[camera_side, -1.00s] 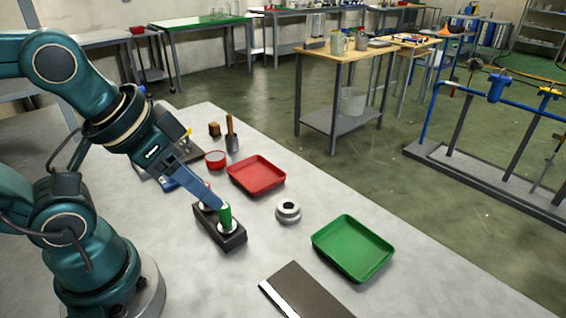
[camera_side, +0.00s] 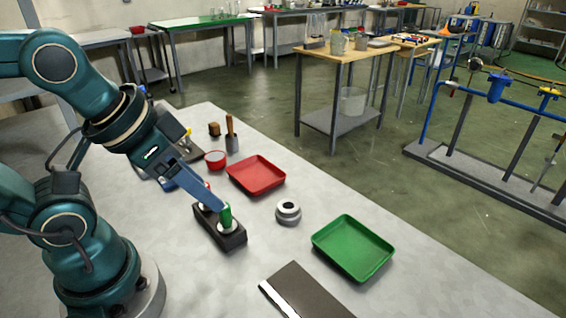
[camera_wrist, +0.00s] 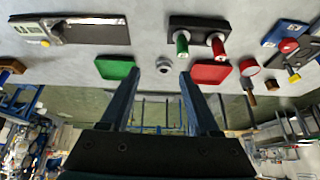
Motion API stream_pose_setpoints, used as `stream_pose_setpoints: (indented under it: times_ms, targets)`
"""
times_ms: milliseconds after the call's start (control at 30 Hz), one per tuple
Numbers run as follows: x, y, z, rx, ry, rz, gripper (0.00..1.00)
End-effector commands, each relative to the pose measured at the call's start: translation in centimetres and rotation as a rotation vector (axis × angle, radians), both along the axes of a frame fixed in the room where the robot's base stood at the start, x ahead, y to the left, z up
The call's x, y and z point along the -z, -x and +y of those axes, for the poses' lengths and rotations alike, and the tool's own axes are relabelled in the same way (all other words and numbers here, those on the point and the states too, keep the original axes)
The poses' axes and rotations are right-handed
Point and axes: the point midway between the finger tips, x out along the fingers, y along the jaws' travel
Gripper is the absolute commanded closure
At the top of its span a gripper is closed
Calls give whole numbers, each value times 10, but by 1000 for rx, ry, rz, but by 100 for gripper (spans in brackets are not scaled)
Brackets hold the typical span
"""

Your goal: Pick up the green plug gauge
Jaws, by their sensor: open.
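The green plug gauge (camera_side: 226,214) stands upright in a black block (camera_side: 231,241) on the grey table. It also shows in the wrist view (camera_wrist: 182,44), just beyond the tip of the right-hand finger. A red plug gauge (camera_wrist: 218,46) stands beside it in the same block; in the side view it is mostly hidden behind my fingers. My gripper (camera_wrist: 159,73) is open, with its fingers apart and nothing held between them. In the side view the blue fingers reach down close to the green gauge's top; I cannot tell whether they touch it.
A red tray (camera_side: 256,187) lies behind the block and a green tray (camera_side: 352,260) to its right. A grey ring-shaped part (camera_side: 288,211) sits between them. A red round container (camera_side: 215,159) stands farther back.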

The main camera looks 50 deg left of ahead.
Motion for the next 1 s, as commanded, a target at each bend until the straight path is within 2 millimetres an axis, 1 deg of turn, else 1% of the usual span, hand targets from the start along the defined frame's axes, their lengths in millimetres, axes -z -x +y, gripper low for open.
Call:
stream_pose_setpoints:
  times_ms: [100, 267, 367, 533, 700, 1000]
  targets:
    - [-5, -9, 1, 85, -49, 13, 37]
    - [1, -24, 9, 166, -97, 115, 37]
    - [11, -35, 16, 208, -112, 196, 37]
    - [35, -50, 30, 252, -107, 342, 37]
    - [56, -54, 40, 242, -76, 444, 37]
    - [79, -51, 44, 222, -54, 495, 37]
